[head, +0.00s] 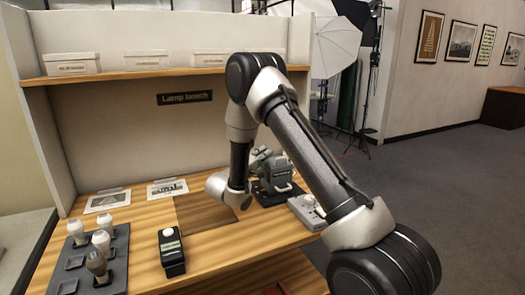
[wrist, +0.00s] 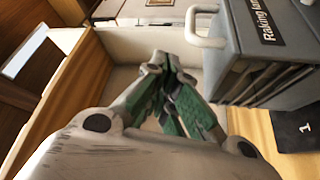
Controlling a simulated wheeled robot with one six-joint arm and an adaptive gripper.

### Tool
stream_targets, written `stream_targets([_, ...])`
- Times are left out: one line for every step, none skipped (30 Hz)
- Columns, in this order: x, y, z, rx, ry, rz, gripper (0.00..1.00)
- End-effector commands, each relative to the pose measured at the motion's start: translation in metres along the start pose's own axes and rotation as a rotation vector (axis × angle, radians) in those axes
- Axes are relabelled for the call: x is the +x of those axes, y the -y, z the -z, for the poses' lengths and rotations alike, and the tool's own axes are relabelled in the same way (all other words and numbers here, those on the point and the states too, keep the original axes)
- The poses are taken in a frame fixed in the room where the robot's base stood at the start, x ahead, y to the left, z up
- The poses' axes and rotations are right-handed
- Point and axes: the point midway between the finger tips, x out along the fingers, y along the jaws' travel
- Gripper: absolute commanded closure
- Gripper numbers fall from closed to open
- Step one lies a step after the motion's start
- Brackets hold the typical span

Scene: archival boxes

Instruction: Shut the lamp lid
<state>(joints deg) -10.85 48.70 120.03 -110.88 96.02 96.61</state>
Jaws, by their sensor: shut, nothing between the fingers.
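The raking lamp (wrist: 262,62) is a dark grey louvred housing with a "Raking lamp" label, at the upper right of the wrist view. A pale U-shaped handle (wrist: 203,28) sticks out from its left side. In the head view the lamp (head: 278,178) stands on the bench, partly hidden by my arm. My gripper (wrist: 170,62) is shut and empty, its green-padded fingers together just left of the lamp, close to the handle. I cannot tell whether they touch. I cannot clearly tell the lid's angle.
On the bench, a black box with a white knob (head: 173,255), a grey tray (head: 118,262) of several bulbs and a pale knobbed box (head: 305,213) stand around a brown mat (head: 203,214). Two picture cards lie behind. A shelf (head: 160,74) with white boxes runs above.

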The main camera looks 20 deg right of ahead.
Motion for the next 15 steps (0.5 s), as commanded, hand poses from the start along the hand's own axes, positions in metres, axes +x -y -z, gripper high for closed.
stream_targets([-0.002,0.001,-0.002,-0.001,0.000,0.000,1.00])
stream_targets([-0.002,0.002,-0.004,0.000,0.000,0.001,1.00])
stream_targets([-0.003,0.002,-0.005,0.000,0.000,0.001,1.00])
stream_targets([-0.004,0.003,-0.006,0.000,0.000,0.001,1.00])
stream_targets([-0.004,0.003,-0.007,0.000,0.000,0.001,1.00])
stream_targets([-0.005,0.004,-0.008,0.000,0.000,0.001,1.00])
stream_targets([-0.005,0.004,-0.009,0.000,0.000,0.001,1.00])
stream_targets([-0.006,0.004,-0.010,0.000,0.000,0.001,1.00])
stream_targets([-0.006,0.004,-0.010,0.000,0.000,0.001,1.00])
stream_targets([-0.007,0.005,-0.011,0.000,0.000,0.001,1.00])
stream_targets([-0.007,0.005,-0.011,0.000,0.000,0.001,1.00])
stream_targets([-0.007,0.005,-0.012,0.000,0.000,0.001,1.00])
stream_targets([-0.007,0.005,-0.012,0.000,0.000,0.001,1.00])
stream_targets([-0.007,0.005,-0.012,0.000,0.000,0.001,1.00])
stream_targets([-0.007,0.005,-0.013,0.000,0.000,0.001,1.00])
